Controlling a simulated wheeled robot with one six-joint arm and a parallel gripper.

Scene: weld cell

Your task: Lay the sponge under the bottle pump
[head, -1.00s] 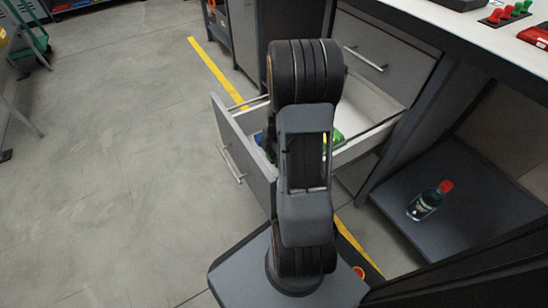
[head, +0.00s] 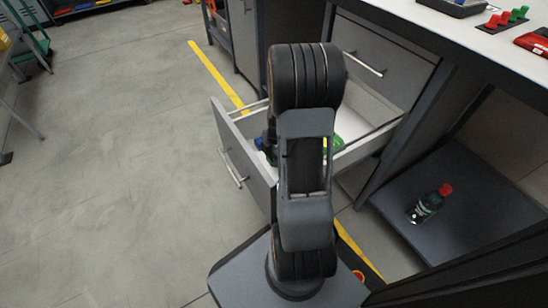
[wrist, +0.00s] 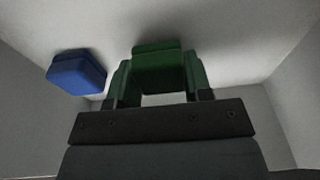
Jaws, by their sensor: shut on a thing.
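In the wrist view my gripper (wrist: 157,88) reaches down into an open drawer and is shut on a green block-like thing (wrist: 157,60). I cannot tell for sure whether this is the sponge. A blue block with rounded edges (wrist: 77,72) lies to its left, apart from it. No bottle pump can be made out.
The open drawer (head: 246,150) juts out from the grey cabinet (head: 385,60). The low shelf (head: 455,225) has free room around the bottle. The worktop (head: 450,20) above holds a black tray (head: 458,6), red and green pieces (head: 508,18) and a red item (head: 537,40).

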